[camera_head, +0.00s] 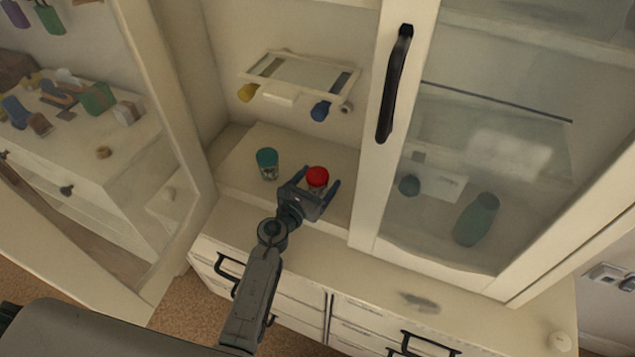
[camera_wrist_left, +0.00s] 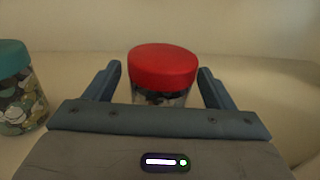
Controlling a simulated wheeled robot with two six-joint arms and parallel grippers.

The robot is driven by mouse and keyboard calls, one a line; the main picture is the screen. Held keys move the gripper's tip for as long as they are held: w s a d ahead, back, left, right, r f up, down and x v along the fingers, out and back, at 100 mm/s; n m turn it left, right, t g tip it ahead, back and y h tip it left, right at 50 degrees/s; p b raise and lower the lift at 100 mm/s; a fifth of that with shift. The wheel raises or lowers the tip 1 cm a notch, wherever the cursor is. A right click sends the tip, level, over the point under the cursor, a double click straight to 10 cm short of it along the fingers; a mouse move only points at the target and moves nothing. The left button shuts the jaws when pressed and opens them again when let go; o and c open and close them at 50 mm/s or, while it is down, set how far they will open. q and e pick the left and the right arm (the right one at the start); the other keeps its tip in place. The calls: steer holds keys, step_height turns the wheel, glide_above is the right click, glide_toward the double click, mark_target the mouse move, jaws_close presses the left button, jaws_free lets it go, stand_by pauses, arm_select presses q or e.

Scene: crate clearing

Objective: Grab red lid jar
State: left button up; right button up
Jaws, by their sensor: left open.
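The red lid jar (camera_head: 317,177) stands upright on the cabinet shelf, with a red lid and a clear body. In the left wrist view the red lid jar (camera_wrist_left: 162,70) is straight ahead, between the two fingers. My left gripper (camera_head: 315,188) is open, with one finger on each side of the jar. It also shows in the left wrist view (camera_wrist_left: 160,88), and I see a gap between the fingers and the lid. The jar's lower part is hidden by my gripper. My right gripper is not in view.
A teal-lidded jar (camera_head: 267,164) with multicoloured contents stands to the left of the red one. A glass cabinet door with a black handle (camera_head: 395,83) is on the right. A small rack (camera_head: 300,75) hangs on the back wall above. The shelf left of the teal jar is clear.

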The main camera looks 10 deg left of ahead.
arm_select(q)
steer(key=shift+s, duration=0.1)
steer(key=shift+c, duration=0.9)
steer(key=c, duration=1)
steer(key=shift+r, duration=0.1)
